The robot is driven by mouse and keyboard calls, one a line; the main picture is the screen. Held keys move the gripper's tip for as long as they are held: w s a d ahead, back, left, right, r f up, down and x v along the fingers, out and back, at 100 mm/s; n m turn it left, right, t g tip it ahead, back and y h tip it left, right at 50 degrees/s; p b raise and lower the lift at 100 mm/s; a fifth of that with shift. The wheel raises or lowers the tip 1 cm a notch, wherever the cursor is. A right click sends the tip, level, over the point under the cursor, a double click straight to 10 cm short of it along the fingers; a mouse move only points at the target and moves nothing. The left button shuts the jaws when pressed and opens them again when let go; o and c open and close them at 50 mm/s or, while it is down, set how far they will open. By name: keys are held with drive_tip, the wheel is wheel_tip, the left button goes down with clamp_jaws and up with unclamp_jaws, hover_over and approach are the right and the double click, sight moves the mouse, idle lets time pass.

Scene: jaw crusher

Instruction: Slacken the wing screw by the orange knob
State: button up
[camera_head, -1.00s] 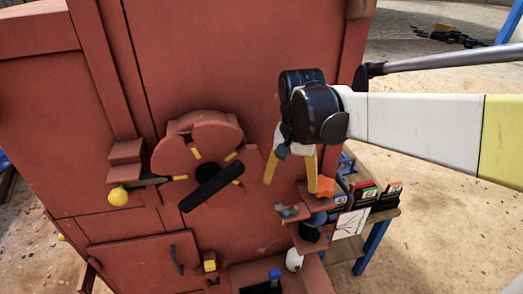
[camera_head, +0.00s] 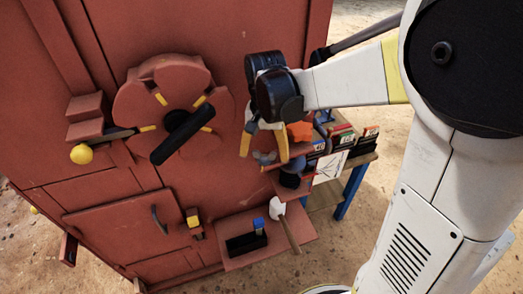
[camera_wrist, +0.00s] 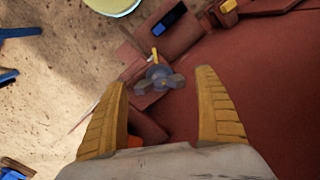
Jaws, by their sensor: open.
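The wing screw (camera_wrist: 160,77) is grey with two wings and a yellow pointer beside it. It shows in the wrist view between and just beyond my fingertips. In the head view the wing screw (camera_head: 264,157) is partly hidden by my gripper (camera_head: 263,158). The orange knob (camera_head: 300,131) is just right of my gripper in the head view, and a small orange part of it (camera_wrist: 134,141) shows by the left finger in the wrist view. My gripper (camera_wrist: 162,81) is open and empty, its yellow fingers spread either side of the screw. I see no clear contact.
A red machine wall (camera_head: 90,50) carries a round wheel with a black handle (camera_head: 182,136). A yellow ball-ended lever (camera_head: 82,153) is at the left. A blue-legged table (camera_head: 348,190) stands right.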

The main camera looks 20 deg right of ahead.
drive_tip(key=shift+c, duration=0.2)
drive_tip(key=c, duration=1.1)
drive_tip(key=shift+c, duration=0.2)
drive_tip(key=shift+n, duration=0.3)
drive_tip(key=n+p, duration=0.1)
drive_tip(key=n, duration=0.2)
drive_tip(key=shift+n, duration=0.4)
drive_tip(key=n, duration=0.4)
drive_tip(key=shift+p, duration=0.4)
drive_tip(key=n, duration=0.5)
drive_tip(key=shift+n+p, duration=0.4)
drive_tip(key=shift+n, duration=1.6)
